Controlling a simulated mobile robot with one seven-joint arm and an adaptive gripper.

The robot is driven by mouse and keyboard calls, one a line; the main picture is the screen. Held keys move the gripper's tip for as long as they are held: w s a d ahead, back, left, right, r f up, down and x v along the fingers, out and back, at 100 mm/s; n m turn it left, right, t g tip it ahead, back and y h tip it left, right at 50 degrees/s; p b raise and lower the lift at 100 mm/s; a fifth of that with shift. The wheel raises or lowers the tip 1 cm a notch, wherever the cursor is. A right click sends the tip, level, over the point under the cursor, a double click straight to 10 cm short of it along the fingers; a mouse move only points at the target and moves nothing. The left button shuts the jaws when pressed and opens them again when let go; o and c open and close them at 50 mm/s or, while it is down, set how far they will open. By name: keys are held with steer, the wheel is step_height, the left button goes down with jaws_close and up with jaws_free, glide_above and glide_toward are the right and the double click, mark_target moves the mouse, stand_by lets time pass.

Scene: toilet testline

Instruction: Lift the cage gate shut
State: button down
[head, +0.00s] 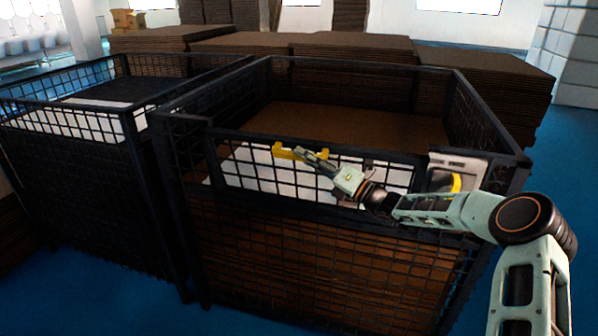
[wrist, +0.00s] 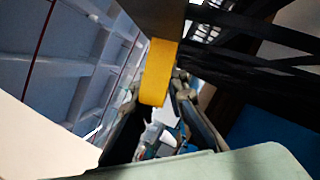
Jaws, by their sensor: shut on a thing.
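The cage gate (head: 262,183) is a dark mesh panel in the upper front of the near cage (head: 320,262). It stands close to upright, with its top rail near the level of the cage rim. A yellow handle (head: 286,151) sits on that top rail. My gripper (head: 302,154) is at the handle, reaching in from the right, and is shut on it. In the wrist view the yellow handle (wrist: 157,72) shows between the dark fingers, which partly hide it. Whether the gate's side edges meet the cage frame is hard to tell.
A second mesh cage (head: 85,190) stands close on the left. Brown stacks of flat sheets (head: 340,50) stand behind the cages. A light panel with a second yellow part (head: 455,183) is at the near cage's right front corner, close to my arm. Blue floor is open at the right.

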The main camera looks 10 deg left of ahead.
mark_target(311, 148)
steer(key=shift+m, duration=0.3)
steer(key=w, duration=0.2)
steer(key=w+r, duration=0.1)
steer(key=shift+w+d+r, duration=0.1)
steer(key=shift+w+r, duration=0.05)
steer(key=shift+w, duration=0.25)
steer(key=shift+w+d+r+m+h, duration=0.15)
steer(key=shift+w+m+h, duration=0.15)
steer(key=shift+w+m, duration=0.6)
steer(key=shift+w+n, duration=0.25)
steer(key=shift+n, duration=0.05)
steer(key=c, duration=1.9)
jaws_free()
steer(key=shift+c, duration=0.2)
steer(key=v, duration=1.2)
steer(key=shift+s+f, duration=0.1)
steer(key=shift+f, duration=0.1)
